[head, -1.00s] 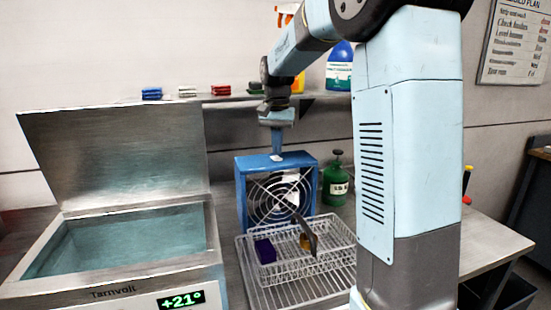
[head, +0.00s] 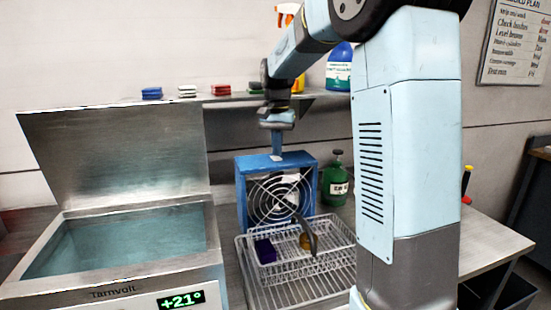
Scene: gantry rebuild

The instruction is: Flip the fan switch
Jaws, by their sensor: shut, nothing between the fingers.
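A blue box fan (head: 241,190) with a round wire guard stands on the bench behind a wire basket. A small light plate, perhaps the fan switch (head: 275,158), shows on its top face. My gripper (head: 276,153) points straight down with its fingers shut and empty. Its tips are at the top of the fan, at or just above the light plate. I cannot tell whether they touch it. The switch's position is too small to make out.
A wire basket (head: 335,262) with a purple block (head: 265,250) stands in front of the fan. An open steel tank (head: 120,285) reading +21° is at the left. A green bottle (head: 336,182) stands right of the fan. A shelf (head: 225,98) runs behind my wrist.

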